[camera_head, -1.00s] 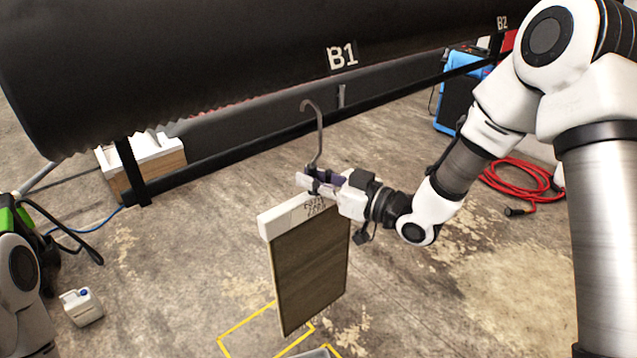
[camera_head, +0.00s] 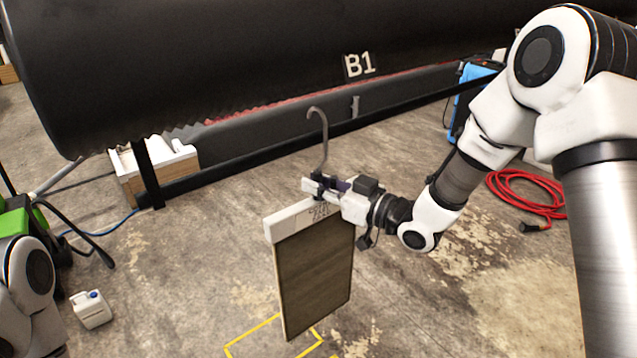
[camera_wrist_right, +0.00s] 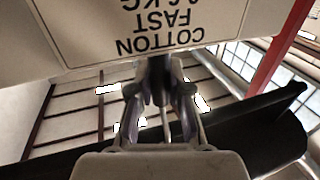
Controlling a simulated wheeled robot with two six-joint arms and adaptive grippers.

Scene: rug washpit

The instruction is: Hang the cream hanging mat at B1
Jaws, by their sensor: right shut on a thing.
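The hanging mat (camera_head: 316,275) shows as a dark olive-brown panel under a white header bar (camera_head: 288,223), with a grey hook (camera_head: 322,135) rising above it. My right gripper (camera_head: 315,188) is shut on the hook's stem just above the bar. The mat hangs upright, clear of the big black roller. In the right wrist view the fingers (camera_wrist_right: 160,95) close around the stem, below a label (camera_wrist_right: 155,30) reading "COTTON FAST". The B1 sign (camera_head: 360,66) is on the roller, up and right of the hook's tip. A small grey bracket (camera_head: 355,106) shows beneath B1, apart from the hook. My left gripper is out of view.
The black roller (camera_head: 220,75) spans the top, with a black rail (camera_head: 250,152) below it. A white-topped block (camera_head: 150,165), a white jug (camera_head: 91,309) and a red hose (camera_head: 525,195) are on the floor. Yellow floor lines (camera_head: 250,335) lie below the mat.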

